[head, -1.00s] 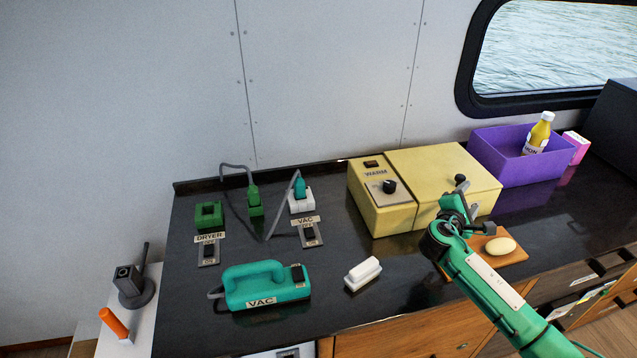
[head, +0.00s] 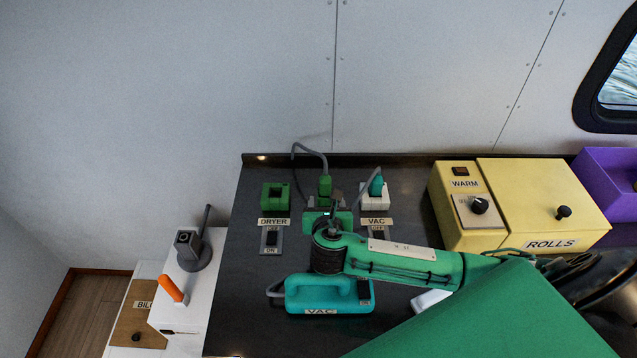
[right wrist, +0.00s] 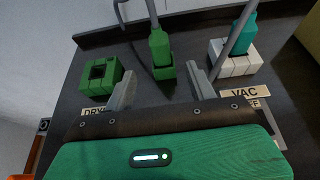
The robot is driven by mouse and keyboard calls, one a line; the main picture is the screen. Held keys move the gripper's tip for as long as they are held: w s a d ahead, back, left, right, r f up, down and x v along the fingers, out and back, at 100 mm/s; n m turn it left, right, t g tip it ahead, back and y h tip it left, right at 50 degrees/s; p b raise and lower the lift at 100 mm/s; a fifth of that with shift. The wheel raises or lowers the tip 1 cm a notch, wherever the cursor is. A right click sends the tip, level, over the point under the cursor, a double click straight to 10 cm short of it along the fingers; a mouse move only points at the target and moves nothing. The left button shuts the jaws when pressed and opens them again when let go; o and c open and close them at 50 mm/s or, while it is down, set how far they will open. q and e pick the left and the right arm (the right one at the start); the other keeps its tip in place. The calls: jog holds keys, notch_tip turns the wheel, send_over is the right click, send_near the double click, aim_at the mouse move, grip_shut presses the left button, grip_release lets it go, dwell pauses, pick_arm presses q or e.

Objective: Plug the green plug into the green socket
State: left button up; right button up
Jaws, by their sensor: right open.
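The green plug (head: 325,186), with a grey cord, stands upright in a green holder at the back of the counter. It also shows in the right wrist view (right wrist: 159,44), its lower end in the holder (right wrist: 164,78). The green socket (head: 275,196), a block with a dark square opening, is left of it, above the DRYER label; its opening looks empty in the right wrist view (right wrist: 100,75). My right gripper (head: 323,201) is open just in front of the plug. Its fingers (right wrist: 157,76) are spread to either side of the plug and holder, apparently not touching. My left gripper is out of view.
A teal plug (head: 376,186) sits in a white socket (head: 374,201) close on the right. DRYER (head: 271,241) and VAC switches lie in front. A teal VAC unit (head: 330,296) stands under my right arm. A yellow warmer box (head: 470,230) stands further right.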

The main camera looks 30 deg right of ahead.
aim_at(326, 187)
jog(key=x, duration=0.4)
jog(key=shift+w+d+f+p, duration=0.15)
jog(key=shift+w+f+p, duration=0.05)
jog(key=shift+w+p, duration=0.2)
jog(key=shift+w+d, duration=0.15)
jog(key=shift+w, duration=0.05)
jog(key=p+x, duration=0.2)
jog(key=x, duration=0.1)
jog(key=shift+w+f, duration=0.3)
jog(key=shift+w, duration=0.05)
jog(key=shift+w+d+f, duration=0.2)
jog(key=shift+w+f, duration=0.05)
jog(key=shift+w, duration=0.05)
jog(key=c, duration=1.1)
